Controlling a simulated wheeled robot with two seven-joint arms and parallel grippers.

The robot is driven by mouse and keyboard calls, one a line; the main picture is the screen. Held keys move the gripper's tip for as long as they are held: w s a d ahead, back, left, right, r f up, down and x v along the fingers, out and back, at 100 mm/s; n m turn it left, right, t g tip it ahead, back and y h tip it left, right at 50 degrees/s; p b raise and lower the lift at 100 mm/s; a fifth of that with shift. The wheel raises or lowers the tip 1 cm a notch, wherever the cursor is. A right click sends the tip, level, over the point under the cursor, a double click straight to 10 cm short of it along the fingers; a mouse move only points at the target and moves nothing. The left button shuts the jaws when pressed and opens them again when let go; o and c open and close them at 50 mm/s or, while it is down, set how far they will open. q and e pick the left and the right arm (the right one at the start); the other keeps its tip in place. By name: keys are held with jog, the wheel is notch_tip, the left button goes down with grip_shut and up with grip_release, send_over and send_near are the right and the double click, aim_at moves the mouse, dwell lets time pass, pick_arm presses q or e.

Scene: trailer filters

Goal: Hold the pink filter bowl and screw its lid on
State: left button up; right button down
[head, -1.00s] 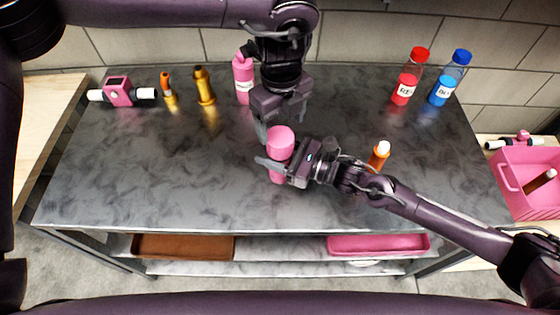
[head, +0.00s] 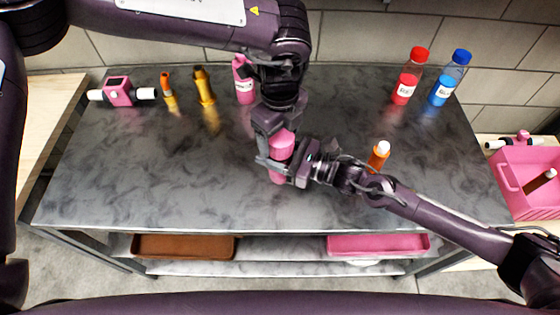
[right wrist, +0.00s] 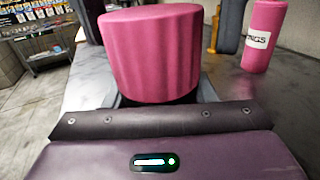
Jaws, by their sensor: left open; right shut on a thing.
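The pink filter bowl (head: 277,177) stands upright near the middle of the table, with my right gripper (head: 279,164) shut around it. A wider pink upper part (head: 283,143), which looks like the lid, sits above the right fingers; whether it is screwed down cannot be told. It fills the upper middle of the right wrist view (right wrist: 152,55), with faint vertical ribs. My left gripper (head: 277,138) points down from above, open, with its fingers around the upper part. Whether they touch it is hidden. Dark fingers show on both sides of it in the right wrist view.
A labelled pink bottle (head: 243,85) stands behind my left gripper. An orange bottle with white cap (head: 379,155) stands close to my right arm. Red (head: 405,85) and blue (head: 445,85) bottles, brass pieces (head: 205,88) and a pink fitting (head: 118,92) stand farther back. The front left tabletop is clear.

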pick_arm(q)
jog(key=shift+f, duration=1.15)
jog(key=c, duration=1)
jog(key=m, duration=0.3)
jog(key=o, duration=1.1)
